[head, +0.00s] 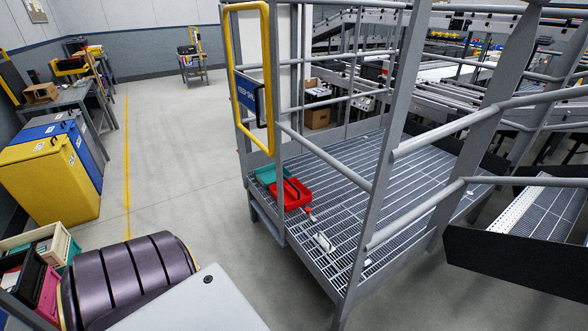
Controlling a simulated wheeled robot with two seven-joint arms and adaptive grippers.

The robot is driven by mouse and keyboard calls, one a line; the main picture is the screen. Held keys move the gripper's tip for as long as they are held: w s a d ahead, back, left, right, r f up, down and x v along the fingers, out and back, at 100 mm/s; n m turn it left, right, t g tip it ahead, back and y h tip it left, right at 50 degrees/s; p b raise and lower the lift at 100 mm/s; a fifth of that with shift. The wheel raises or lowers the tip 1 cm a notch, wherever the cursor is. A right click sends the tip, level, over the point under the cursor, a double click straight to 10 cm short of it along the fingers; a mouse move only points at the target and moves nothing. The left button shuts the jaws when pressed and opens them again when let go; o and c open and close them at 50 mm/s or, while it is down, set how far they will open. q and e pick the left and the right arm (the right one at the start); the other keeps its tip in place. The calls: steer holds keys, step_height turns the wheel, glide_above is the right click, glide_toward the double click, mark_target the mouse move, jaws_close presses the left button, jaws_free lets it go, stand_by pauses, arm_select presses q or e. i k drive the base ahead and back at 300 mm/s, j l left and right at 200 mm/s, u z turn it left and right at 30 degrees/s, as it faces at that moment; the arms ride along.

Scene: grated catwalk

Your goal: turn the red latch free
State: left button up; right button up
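I cannot make out a red latch in the head view. A yellow-framed gate (271,75) with a blue sign (249,94) stands upright at the left end of the railed catwalk platform (365,165). The only clearly red thing near it is a red tray (293,194), lying on the grating just inside. A teal tray (266,175) lies beside it. A small pale item with a reddish tip (310,214) lies close to the red tray, too small to identify. Neither of my grippers is in view.
Grey railings (325,158) enclose the platform. A dark-sided conveyor (520,245) stands at the right. Yellow bin (50,180), crates (40,250) and a dark ribbed object (130,280) crowd the left. The floor (175,150) left of the gate is clear.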

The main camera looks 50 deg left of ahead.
mark_target(307, 209)
steer(key=u, duration=1.35)
steer(key=i+l+z, duration=0.2)
steer(key=i+l, duration=0.2)
steer(key=l, duration=0.25)
steer(key=i+l+z, duration=0.2)
steer(key=i+l, duration=0.25)
steer(key=l, duration=0.2)
